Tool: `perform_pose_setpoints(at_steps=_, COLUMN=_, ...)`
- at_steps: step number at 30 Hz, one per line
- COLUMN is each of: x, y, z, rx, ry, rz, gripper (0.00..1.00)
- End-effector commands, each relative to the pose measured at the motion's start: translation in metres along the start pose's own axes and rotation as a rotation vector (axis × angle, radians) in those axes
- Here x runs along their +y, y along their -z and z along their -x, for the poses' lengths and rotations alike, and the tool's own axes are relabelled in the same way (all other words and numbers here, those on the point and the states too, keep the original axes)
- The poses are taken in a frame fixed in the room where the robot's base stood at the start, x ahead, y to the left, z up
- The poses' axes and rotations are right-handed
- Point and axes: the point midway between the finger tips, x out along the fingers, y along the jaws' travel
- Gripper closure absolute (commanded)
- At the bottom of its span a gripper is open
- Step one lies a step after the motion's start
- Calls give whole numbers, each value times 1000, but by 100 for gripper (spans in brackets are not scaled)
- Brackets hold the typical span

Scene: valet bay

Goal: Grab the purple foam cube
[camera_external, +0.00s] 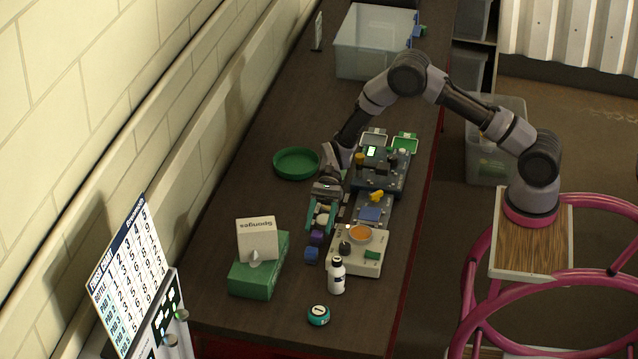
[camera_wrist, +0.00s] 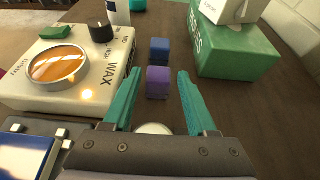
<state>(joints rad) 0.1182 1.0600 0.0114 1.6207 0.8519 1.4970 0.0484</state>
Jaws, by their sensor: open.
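The purple foam cube (camera_wrist: 158,82) sits on the dark table in the wrist view, between and just beyond the tips of my open, teal-fingered gripper (camera_wrist: 160,84). It shows no contact with either finger. In the external view the purple cube (camera_external: 317,237) lies just in front of my gripper (camera_external: 318,222), which points down the table. A blue cube (camera_wrist: 159,51) stands directly behind the purple one in the wrist view; it also shows in the external view (camera_external: 311,254). A round pale object (camera_wrist: 153,129) shows partly between my fingers, mostly hidden by the gripper body.
A white wax warmer (camera_wrist: 90,93) stands close left of the cubes in the wrist view, a green box (camera_wrist: 235,55) to the right. A white bottle (camera_external: 337,275) stands near the warmer. A green dish (camera_external: 296,164) lies behind my gripper. Bare table lies right of the purple cube.

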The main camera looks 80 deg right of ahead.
Motion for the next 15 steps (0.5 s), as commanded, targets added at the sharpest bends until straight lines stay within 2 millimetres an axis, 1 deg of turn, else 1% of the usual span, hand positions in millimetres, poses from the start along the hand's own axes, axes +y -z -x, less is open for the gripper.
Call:
perform_pose_setpoints(at_steps=1, x=2, y=3, z=-10, rx=-1, ry=-4, rz=-2, gripper=43)
perform_pose_setpoints(at_steps=6, x=2, y=3, z=-29, rx=0, ry=-2, rz=0, gripper=43)
perform_pose_setpoints(at_steps=14, x=1, y=3, z=-32, rx=0, ry=0, rz=0, gripper=43)
perform_pose_setpoints(at_steps=15, x=1, y=3, z=-32, rx=0, ry=0, rz=0, gripper=50)
